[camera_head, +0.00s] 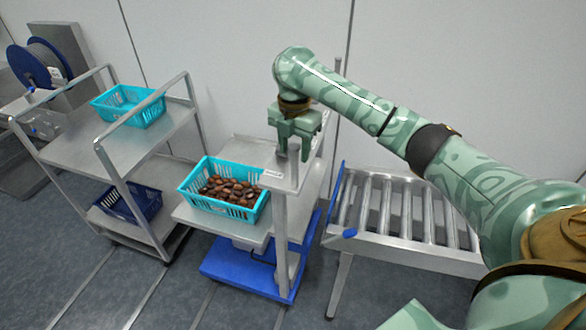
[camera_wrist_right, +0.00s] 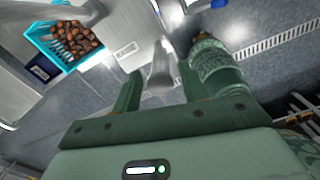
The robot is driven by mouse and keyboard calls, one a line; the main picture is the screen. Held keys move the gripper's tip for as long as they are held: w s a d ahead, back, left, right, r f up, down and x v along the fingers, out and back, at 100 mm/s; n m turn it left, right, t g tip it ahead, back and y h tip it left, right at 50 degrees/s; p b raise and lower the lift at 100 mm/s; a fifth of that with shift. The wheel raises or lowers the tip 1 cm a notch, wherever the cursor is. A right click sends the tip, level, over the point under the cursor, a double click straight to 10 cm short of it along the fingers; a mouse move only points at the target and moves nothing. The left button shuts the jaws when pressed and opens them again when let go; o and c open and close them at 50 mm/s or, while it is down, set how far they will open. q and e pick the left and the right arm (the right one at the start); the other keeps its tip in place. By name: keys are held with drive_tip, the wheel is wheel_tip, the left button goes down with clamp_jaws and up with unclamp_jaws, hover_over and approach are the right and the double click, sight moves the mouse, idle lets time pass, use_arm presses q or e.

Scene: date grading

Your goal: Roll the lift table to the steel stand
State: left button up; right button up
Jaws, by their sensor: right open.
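The lift table has a blue base (camera_head: 250,272) and a grey top (camera_head: 220,226) with a teal crate of brown dates (camera_head: 223,190) on it. An upright metal post (camera_head: 281,230) rises at its right side. My right gripper (camera_head: 294,148) points down over the upper end of the metalwork, jaws open. In the right wrist view a metal bar (camera_wrist_right: 160,68) shows between the fingers; I cannot tell whether they touch it. A two-shelf steel unit (camera_head: 130,150) stands left of the lift table; I cannot tell whether it is the steel stand. My left gripper is out of view.
The steel unit holds an empty teal crate (camera_head: 130,105) above and a dark blue crate (camera_head: 127,203) below. A roller conveyor (camera_head: 400,215) stands close on the right. A blue reel (camera_head: 42,64) is at far left. Grey floor is free in front.

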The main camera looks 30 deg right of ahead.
sight(294, 161)
wheel_tip(294, 161, down, 4)
drive_tip(key=shift+f+b, duration=0.25)
drive_tip(key=shift+b, duration=0.55)
clamp_jaws()
drive_tip(key=shift+r, duration=0.1)
drive_tip(key=shift+a, duration=0.1)
